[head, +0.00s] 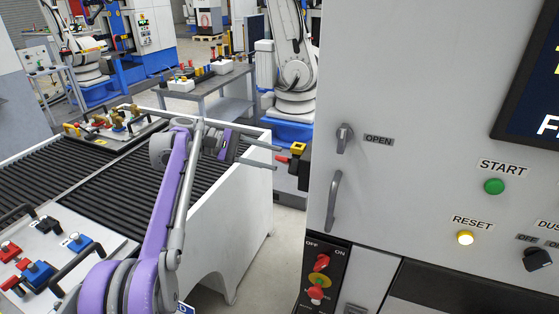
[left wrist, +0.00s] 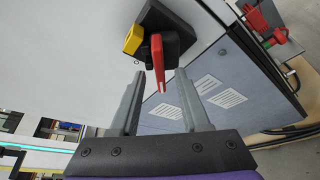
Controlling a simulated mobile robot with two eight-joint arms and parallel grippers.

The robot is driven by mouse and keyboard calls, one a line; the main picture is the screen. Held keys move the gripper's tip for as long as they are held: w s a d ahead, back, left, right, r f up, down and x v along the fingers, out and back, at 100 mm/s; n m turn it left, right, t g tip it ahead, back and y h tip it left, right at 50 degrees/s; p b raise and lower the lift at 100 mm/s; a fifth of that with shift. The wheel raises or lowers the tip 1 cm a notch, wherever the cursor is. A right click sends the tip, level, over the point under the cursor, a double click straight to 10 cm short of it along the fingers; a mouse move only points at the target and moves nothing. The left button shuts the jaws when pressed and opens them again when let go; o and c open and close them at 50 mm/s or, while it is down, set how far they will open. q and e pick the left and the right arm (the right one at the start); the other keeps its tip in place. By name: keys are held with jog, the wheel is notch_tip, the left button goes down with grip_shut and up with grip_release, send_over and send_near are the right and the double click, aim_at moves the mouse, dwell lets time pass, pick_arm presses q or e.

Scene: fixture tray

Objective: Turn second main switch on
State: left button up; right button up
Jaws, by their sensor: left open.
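A black switch box (head: 304,170) with a yellow part and a red handle (head: 282,158) stands out at the left side of the grey machine cabinet. My left gripper (head: 278,157) is open, with its fingers pointing at this switch. In the left wrist view the red handle (left wrist: 158,62) hangs down from the black box (left wrist: 178,38), and its lower end appears between the two open fingertips. I see a gap on both sides of it. A red and yellow rotary switch (head: 320,280) sits on a black panel marked OFF and ON. My right gripper is out of view.
A roller conveyor (head: 70,182) with fixture trays lies at the left below my arm.

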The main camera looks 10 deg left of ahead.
aim_at(280, 159)
pick_arm(q)
jog(key=shift+x, duration=1.5)
jog(key=shift+c, duration=0.3)
grip_shut()
